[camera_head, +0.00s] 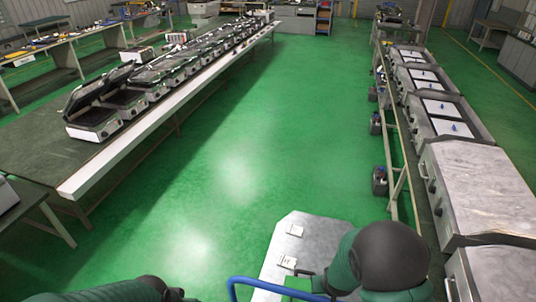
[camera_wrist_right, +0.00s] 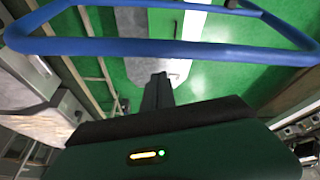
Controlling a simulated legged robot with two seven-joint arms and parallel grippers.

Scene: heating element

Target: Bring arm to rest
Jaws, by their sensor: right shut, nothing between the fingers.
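My right arm (camera_head: 385,262) shows at the lower right of the head view, bent beside a blue rail (camera_head: 275,287). In the right wrist view, my right gripper (camera_wrist_right: 158,82) has its dark fingers together with nothing between them. The blue rail (camera_wrist_right: 160,47) crosses in front of it there; I cannot tell whether they touch. My left arm (camera_head: 125,290) shows only at the bottom edge of the head view. A small dark part at its end is visible, but the left gripper's jaws cannot be made out.
A grey metal plate (camera_head: 287,243) with small white labels lies near the blue rail. A long table (camera_head: 115,163) with a row of open-lidded appliances (camera_head: 95,120) stands left. A line of metal units (camera_head: 480,190) stands close on the right. The green floor (camera_head: 240,130) between is clear.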

